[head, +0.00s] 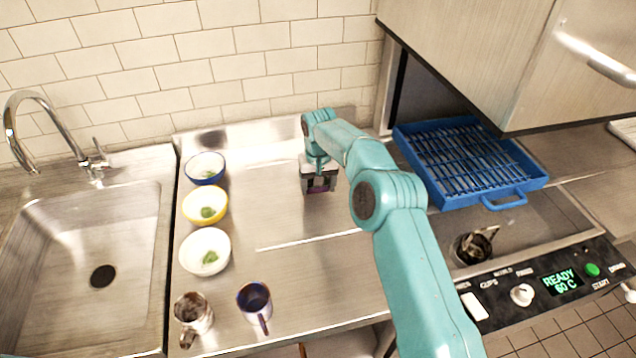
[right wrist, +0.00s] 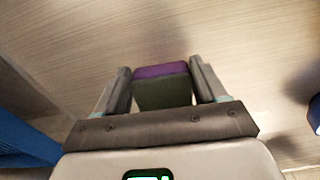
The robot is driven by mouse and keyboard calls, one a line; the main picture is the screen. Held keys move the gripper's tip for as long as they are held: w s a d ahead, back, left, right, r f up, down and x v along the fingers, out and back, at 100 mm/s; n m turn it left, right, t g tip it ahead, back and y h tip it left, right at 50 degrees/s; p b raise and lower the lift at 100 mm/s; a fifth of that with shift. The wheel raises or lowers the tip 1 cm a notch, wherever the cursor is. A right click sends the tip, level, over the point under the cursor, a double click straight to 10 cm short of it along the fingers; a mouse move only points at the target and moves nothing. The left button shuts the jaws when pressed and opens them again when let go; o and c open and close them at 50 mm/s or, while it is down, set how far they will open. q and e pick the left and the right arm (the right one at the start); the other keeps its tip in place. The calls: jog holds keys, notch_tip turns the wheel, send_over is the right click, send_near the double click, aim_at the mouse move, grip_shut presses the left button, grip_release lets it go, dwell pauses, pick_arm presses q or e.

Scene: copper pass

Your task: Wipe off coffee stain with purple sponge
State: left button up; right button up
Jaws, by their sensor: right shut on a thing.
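The sponge (right wrist: 163,88) has a purple layer and a dark green layer. It sits between the two fingers of my right gripper (right wrist: 163,90) in the right wrist view, and the gripper is shut on it. In the head view my right gripper (head: 319,188) points down over the back middle of the steel counter (head: 262,205), and a bit of purple shows at its tip. I cannot tell whether the sponge touches the counter. I make out no coffee stain; the arm and gripper hide part of the counter. My left gripper is not in view.
A stained mug (head: 194,314) and dark blue mug (head: 254,302) stand in front. The sink (head: 85,260) is left, a blue rack (head: 470,165) right.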

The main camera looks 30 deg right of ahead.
aim_at(304, 199)
jog(key=shift+d, duration=0.1)
dwell(0.5)
jog(key=shift+f, duration=0.25)
jog(key=shift+f+b, duration=0.6)
jog(key=shift+f, duration=0.2)
jog(key=shift+a+r, duration=0.1)
jog(key=shift+a, duration=0.1)
jog(key=shift+w+a+p, duration=0.2)
jog(key=shift+w+a, duration=0.05)
jog(key=shift+a, duration=0.65)
jog(key=shift+w+a+p, duration=0.2)
jog(key=shift+w+a, duration=0.05)
jog(key=shift+a, duration=0.6)
jog(key=shift+f, duration=0.2)
jog(key=shift+s+d+b, duration=0.2)
jog(key=shift+s+d, duration=0.1)
jog(key=shift+d, duration=0.65)
jog(key=shift+s+d+b, duration=0.15)
jog(key=shift+s+d, duration=0.15)
jog(key=shift+d, duration=0.65)
